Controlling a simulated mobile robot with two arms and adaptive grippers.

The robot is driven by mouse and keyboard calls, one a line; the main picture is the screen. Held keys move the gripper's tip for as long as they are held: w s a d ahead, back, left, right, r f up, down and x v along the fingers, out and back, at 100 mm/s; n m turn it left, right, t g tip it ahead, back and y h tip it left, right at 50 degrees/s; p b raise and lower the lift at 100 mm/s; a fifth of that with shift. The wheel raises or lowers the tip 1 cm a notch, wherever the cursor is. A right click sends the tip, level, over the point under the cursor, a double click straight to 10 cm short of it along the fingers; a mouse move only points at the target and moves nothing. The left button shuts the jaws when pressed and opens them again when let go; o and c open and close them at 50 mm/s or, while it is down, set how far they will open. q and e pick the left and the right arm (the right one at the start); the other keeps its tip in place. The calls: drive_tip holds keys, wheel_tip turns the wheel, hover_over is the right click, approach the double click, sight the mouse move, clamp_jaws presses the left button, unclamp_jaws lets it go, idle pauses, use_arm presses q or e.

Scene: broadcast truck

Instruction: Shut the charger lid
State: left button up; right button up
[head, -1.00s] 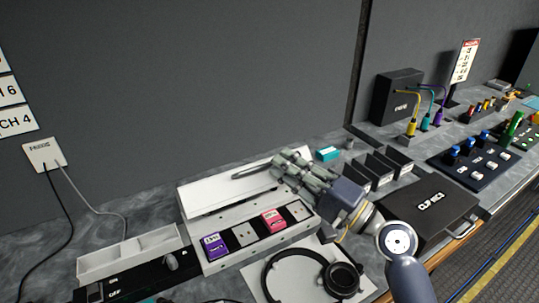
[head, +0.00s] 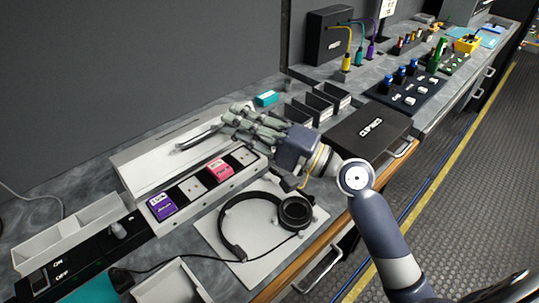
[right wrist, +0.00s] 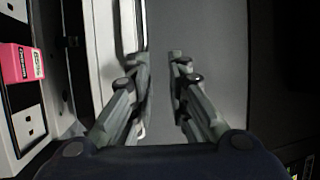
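The charger (head: 222,200) is a white box on the counter, with a purple battery (head: 161,204) and a pink battery (head: 219,169) in its slots. Its white lid (head: 140,168) stands open along the back, with a bar-like handle (head: 198,138) on its face. My right gripper (head: 230,122) is at the right part of the lid, fingers pointing left and hiding part of it. In the right wrist view, its fingertips (right wrist: 162,62) are apart with a gap between them. The left finger is close to the handle; contact is unclear. My left gripper is not in view.
Headphones (head: 237,238) lie on a white sheet in front of the charger. A black case (head: 366,134) and dark bins (head: 322,102) are to the right. A white tray (head: 72,235) is to the left. The grey wall is close behind.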

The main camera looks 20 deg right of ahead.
use_arm(q)
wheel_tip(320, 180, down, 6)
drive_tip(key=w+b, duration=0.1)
drive_tip(key=b, duration=0.5)
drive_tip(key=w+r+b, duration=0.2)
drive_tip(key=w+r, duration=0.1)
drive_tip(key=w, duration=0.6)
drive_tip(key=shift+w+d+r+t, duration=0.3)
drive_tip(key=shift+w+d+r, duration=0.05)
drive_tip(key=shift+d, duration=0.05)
use_arm(e)
drive_tip(key=s+d+f, duration=0.3)
drive_tip(key=d+f, duration=0.2)
drive_tip(key=f, duration=0.1)
drive_tip(key=shift+s+f, duration=0.2)
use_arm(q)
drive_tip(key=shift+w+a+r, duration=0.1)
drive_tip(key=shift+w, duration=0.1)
